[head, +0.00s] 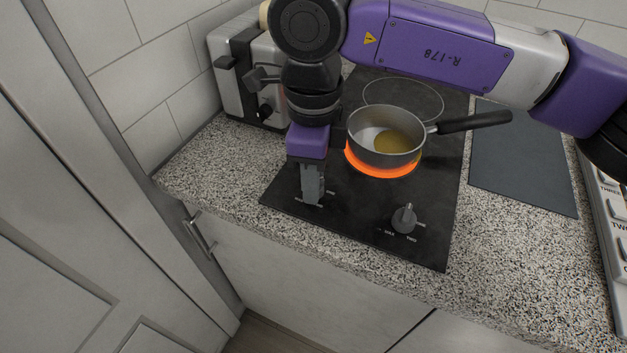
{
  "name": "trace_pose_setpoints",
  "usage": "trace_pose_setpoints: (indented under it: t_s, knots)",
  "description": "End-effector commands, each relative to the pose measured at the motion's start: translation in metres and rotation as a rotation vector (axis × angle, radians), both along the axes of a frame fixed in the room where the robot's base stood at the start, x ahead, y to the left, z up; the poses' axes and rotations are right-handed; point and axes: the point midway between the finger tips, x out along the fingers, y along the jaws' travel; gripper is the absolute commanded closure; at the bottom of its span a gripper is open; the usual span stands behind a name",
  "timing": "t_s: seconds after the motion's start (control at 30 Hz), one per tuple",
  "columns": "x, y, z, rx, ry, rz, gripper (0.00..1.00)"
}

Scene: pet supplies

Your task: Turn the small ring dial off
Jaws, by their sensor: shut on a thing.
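A black cooktop (350,215) lies on the speckled counter with two dials at its front edge. My gripper (313,196) points down at the left dial and is shut on it; the fingers hide the dial almost wholly. The right dial (404,218) is grey and stands clear, with small labels around it. The nearer ring (383,172) glows orange under a pot (397,148) holding something yellow-brown. The farther ring (402,84) is a thin, unlit outline that looks larger. I cannot read which ring each dial serves.
The pot's black handle (478,121) sticks out to the right, below my arm. A silver and black toaster (243,77) stands at the back left. A dark grey board (522,160) lies to the right. A cabinet handle (199,235) projects below the counter.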

Motion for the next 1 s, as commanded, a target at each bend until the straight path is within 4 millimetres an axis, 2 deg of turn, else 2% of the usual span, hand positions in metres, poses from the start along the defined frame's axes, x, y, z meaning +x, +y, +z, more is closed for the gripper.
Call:
trace_pose_setpoints:
  t_s: [0.6, 1.0]
  knots:
    - [0.0006, 0.0004, 0.0001, 0.000, -0.003, 0.578, 1.00]
    - [0.0005, 0.0006, 0.0009, 0.002, -0.003, 0.851, 1.00]
